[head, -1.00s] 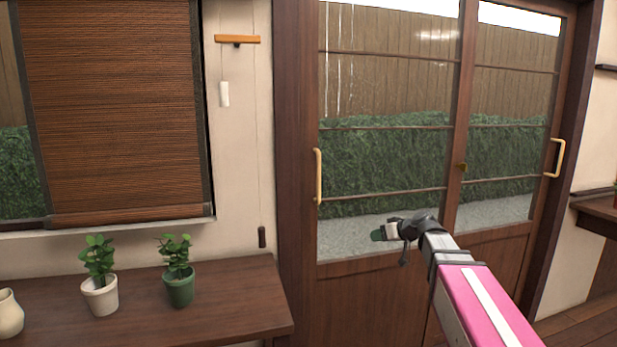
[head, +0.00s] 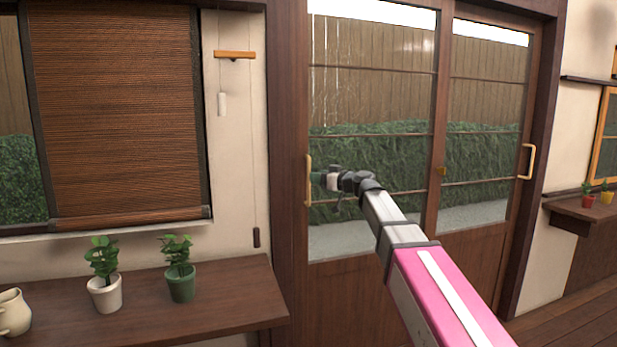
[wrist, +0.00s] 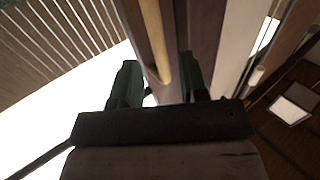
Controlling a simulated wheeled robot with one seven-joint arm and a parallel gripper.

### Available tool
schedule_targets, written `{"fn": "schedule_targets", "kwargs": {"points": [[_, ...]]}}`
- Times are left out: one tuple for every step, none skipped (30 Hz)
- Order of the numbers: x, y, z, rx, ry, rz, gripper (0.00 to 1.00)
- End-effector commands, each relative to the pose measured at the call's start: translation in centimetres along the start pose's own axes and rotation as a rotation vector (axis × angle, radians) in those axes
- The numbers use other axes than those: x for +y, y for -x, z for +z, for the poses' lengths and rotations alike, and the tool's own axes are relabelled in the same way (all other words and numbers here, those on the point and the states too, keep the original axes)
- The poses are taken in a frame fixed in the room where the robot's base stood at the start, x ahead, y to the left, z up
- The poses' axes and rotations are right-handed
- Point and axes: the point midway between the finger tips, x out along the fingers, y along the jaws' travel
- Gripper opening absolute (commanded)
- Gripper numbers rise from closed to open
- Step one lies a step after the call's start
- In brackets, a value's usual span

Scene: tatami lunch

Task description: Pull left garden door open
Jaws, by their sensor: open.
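The left garden door (head: 365,235) is a dark wood-framed glass sliding panel and looks shut. Its yellow bar handle (head: 308,181) stands upright on the door's left edge. My gripper (head: 314,178) is at the handle's height, right by it in the head view. In the wrist view my gripper (wrist: 158,80) is open with its two green fingers apart, and the handle (wrist: 155,45) runs down toward the gap between them. I cannot tell whether the fingers touch the handle.
The right garden door (head: 485,130) has its own handle (head: 527,161) at its right edge. A wooden counter (head: 225,300) with two potted plants and a jug stands at the left. A shelf (head: 590,209) with small pots is on the right wall.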

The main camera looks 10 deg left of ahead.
Motion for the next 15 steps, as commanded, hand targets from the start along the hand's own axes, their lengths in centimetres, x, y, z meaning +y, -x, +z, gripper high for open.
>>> {"fn": "schedule_targets", "kwargs": {"points": [[0.2,-1.2,0.0,-0.001,-0.001,-0.001,0.41],[0.2,-1.6,0.0,-0.001,-0.001,-0.001,0.41],[0.2,-2.3,0.0,-0.001,-0.001,-0.001,0.41],[0.1,-2.7,0.0,-0.001,-0.001,-0.001,0.41],[0.1,-3.0,0.0,-0.001,-0.001,-0.001,0.41],[0.1,-3.5,0.0,-0.001,-0.001,0.0,0.41],[0.1,-3.8,0.0,-0.001,-0.001,0.0,0.41],[0.1,-4.0,0.0,-0.001,-0.001,0.0,0.41],[0.1,-4.3,0.0,-0.001,0.0,0.0,0.41],[0.1,-4.5,0.0,-0.001,0.0,0.0,0.41],[0.1,-4.6,0.0,-0.001,0.0,0.001,0.41],[0.1,-4.7,0.0,-0.001,0.0,0.001,0.41],[0.1,-4.8,0.0,-0.001,0.0,0.001,0.41],[0.1,-4.8,0.1,-0.001,0.0,0.001,0.41],[0.1,-4.9,0.1,-0.001,0.0,0.001,0.41]]}}
